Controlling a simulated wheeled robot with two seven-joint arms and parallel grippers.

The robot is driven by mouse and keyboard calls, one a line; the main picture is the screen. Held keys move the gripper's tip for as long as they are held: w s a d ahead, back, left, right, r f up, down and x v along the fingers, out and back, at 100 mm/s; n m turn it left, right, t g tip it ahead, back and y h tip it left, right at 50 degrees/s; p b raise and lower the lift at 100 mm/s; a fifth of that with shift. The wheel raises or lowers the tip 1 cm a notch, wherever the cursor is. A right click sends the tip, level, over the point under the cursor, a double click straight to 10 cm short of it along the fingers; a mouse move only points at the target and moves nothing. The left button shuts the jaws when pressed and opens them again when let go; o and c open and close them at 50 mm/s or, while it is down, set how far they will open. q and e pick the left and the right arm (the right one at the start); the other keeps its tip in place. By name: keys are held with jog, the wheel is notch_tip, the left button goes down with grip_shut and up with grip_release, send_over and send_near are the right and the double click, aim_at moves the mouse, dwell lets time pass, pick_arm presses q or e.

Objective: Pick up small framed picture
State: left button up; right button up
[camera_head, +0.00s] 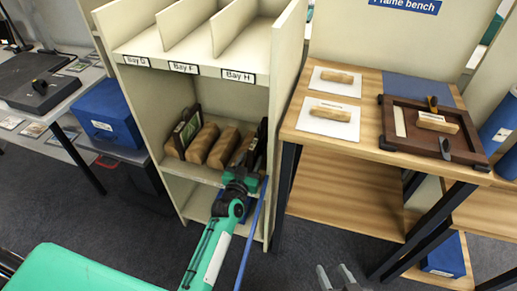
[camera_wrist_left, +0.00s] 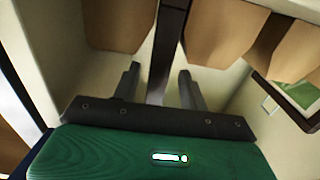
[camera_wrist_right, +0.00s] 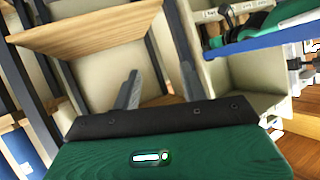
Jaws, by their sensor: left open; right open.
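A thin dark-framed picture (camera_head: 262,140) stands nearly edge-on at the right end of the middle shelf, below the Bay H label. My left gripper (camera_head: 243,172) reaches into this bay. In the left wrist view the dark frame edge (camera_wrist_left: 170,45) rises between the open fingers of the left gripper (camera_wrist_left: 158,80), with no clear contact. A second dark frame with a green picture (camera_head: 186,132) leans at the left of the same shelf; it shows at the right in the left wrist view (camera_wrist_left: 290,92). My right gripper (camera_head: 337,277) is open and empty, low in front of the bench.
Several brown blocks (camera_head: 201,143) stand between the two frames. The cream shelf unit (camera_head: 286,75) has a side wall close to the left gripper. A wooden bench (camera_head: 370,125) holds a dark tray (camera_head: 393,145) and white cards. A blue box (camera_head: 106,112) is at left.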

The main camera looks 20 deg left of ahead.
pick_arm(q)
jog(key=shift+w+d+f+b, duration=0.1)
jog(key=shift+w+b, duration=0.05)
jog(key=shift+w, duration=0.75)
jog(key=shift+w+d+f+b, duration=0.1)
jog(key=shift+w+b, duration=0.05)
jog(key=shift+w, duration=0.75)
pick_arm(e)
jog(key=shift+a+r+t+y, duration=0.2)
jog(key=shift+a+t+y, duration=0.3)
jog(key=shift+a+t, duration=0.15)
pick_arm(q)
jog(key=shift+c, duration=0.2)
